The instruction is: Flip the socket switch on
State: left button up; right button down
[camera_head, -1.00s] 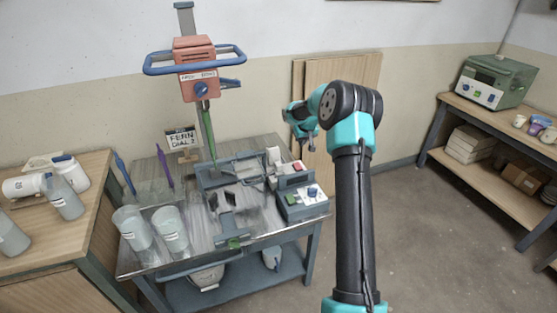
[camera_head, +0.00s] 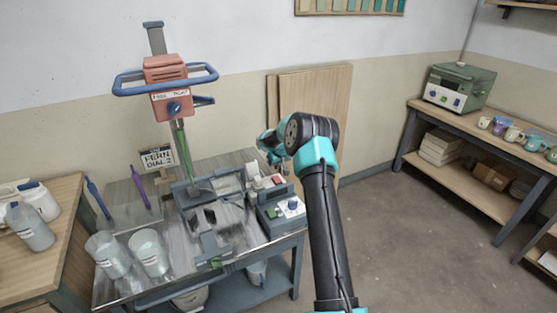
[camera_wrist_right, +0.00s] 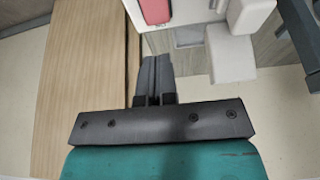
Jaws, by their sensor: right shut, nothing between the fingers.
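A pale socket-like box with a red part (camera_head: 277,180) stands at the right back edge of the metal-topped table in the head view. In the right wrist view its red part (camera_wrist_right: 155,9) shows at the top, with pale blocks beside it. My right gripper (camera_wrist_right: 156,60) is shut and empty, its fingers pointing toward the box's near edge; I see no clear contact. In the head view my right wrist (camera_head: 270,146) is just above and behind the box, with the fingertips unclear. The switch's position cannot be read. My left gripper is not in view.
A grey control box (camera_head: 282,213) with a knob sits in front of the pale box. An orange mixer head (camera_head: 166,76) rises over the table. Clear buckets (camera_head: 150,253) stand front left. Wooden boards (camera_head: 315,110) lean on the wall behind. Floor to the right is open.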

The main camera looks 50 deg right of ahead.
aim_at(276, 178)
jog(key=x, duration=0.6)
jog(key=shift+s+a+f, duration=0.15)
jog(key=shift+s+f, duration=0.1)
jog(key=shift+s, duration=0.1)
